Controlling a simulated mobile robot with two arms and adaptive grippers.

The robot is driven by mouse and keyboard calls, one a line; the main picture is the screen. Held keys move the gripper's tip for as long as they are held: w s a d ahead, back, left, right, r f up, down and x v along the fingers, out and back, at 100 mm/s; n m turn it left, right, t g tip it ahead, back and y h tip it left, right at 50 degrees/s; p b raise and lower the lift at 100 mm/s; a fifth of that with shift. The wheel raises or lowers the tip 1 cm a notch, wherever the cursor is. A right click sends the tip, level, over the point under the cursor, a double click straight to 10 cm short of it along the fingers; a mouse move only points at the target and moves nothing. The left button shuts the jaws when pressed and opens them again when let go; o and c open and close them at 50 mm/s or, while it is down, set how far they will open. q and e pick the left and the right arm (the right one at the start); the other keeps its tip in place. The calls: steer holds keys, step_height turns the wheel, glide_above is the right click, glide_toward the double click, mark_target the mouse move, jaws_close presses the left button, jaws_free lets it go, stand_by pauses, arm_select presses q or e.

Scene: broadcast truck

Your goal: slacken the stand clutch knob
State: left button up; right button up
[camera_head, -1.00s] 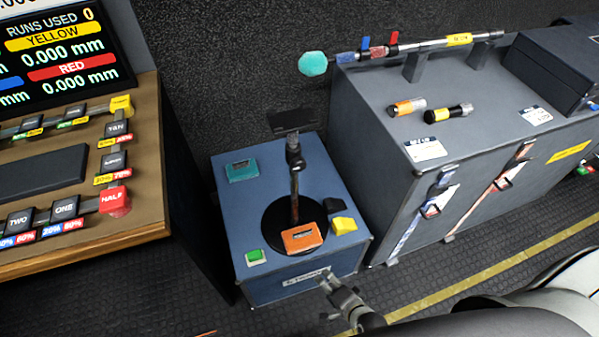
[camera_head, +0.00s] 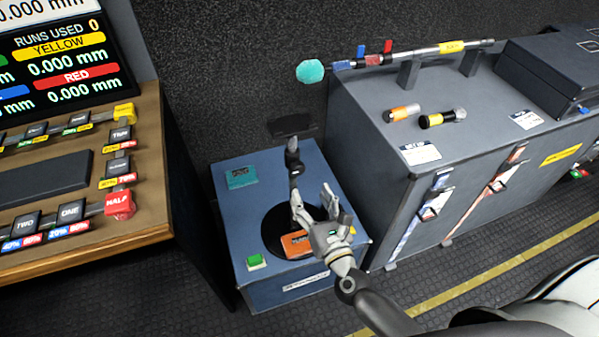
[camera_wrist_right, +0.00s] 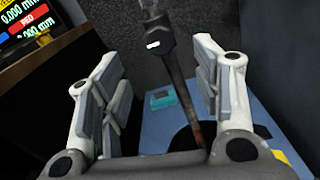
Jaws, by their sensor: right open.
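The stand is a thin upright pole with a dark plate (camera_head: 292,125) on top and a round black base on a blue box (camera_head: 235,215). A dark clutch collar (camera_head: 292,155) sits on the pole below the plate. I cannot make out the knob itself clearly. In the right wrist view the collar (camera_wrist_right: 160,40) and pole (camera_wrist_right: 178,85) show between the fingers, beyond them. My right gripper (camera_head: 312,198) is open and empty, in front of the pole and lower than the collar. It hides part of the pole and base. My left gripper is not in view.
On the box are an orange block (camera_head: 296,244), a green button (camera_head: 255,261) and a teal block (camera_head: 241,177). A wooden console (camera_head: 140,220) stands left. A grey cabinet (camera_head: 380,165) stands close on the right, with a teal-tipped rod (camera_head: 440,48) above it.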

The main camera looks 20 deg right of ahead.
mark_target(299, 172)
steer(key=w+p, duration=0.1)
steer(key=w, duration=0.7)
steer(key=shift+w+a, duration=0.15)
steer(key=shift+w, duration=0.2)
steer(key=c, duration=1)
steer(key=shift+c, duration=0.2)
